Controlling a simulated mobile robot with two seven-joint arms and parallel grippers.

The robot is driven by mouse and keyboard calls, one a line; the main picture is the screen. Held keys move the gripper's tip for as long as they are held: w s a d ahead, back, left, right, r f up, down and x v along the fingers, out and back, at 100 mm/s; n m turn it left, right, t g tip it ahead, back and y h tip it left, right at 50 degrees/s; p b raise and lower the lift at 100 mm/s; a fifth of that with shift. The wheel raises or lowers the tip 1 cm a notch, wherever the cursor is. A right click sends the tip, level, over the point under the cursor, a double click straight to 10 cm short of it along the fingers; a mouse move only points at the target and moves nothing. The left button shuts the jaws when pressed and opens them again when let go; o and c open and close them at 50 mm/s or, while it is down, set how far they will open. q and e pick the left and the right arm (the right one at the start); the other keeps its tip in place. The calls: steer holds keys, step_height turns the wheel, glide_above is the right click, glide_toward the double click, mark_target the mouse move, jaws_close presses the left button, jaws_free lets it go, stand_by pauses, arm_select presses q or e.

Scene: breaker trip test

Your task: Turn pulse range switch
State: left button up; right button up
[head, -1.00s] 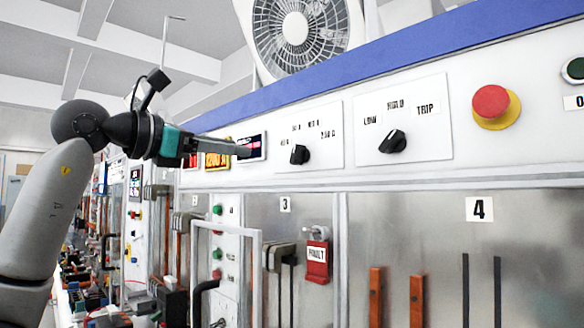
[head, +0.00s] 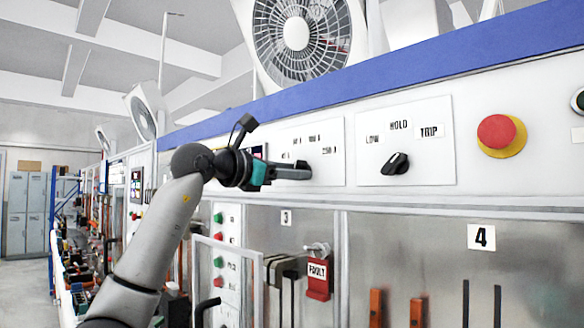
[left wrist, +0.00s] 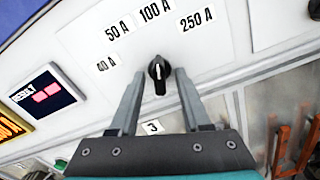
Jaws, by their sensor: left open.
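The pulse range switch (left wrist: 159,76) is a black rotary knob on a white panel, with 40 A, 50 A, 100 A and 250 A labels in an arc above it. Its white mark points up, roughly toward 100 A. My left gripper (left wrist: 158,84) is open. In the left wrist view its two grey fingers lie on either side of the knob, with gaps showing on both sides. In the head view the left gripper (head: 300,171) is in front of this panel and hides the knob. My right gripper is not in view.
To the right are a LOW/HOLD/TRIP knob (head: 396,164) and a red emergency button (head: 497,133). Below are a red FAULT tag (head: 318,277) and a white frame handle (head: 257,270). A lit RESULT display (left wrist: 46,92) is left of the switch. A fan (head: 300,35) stands above.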

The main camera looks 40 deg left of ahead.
arm_select(q)
jaws_close()
stand_by(0.4)
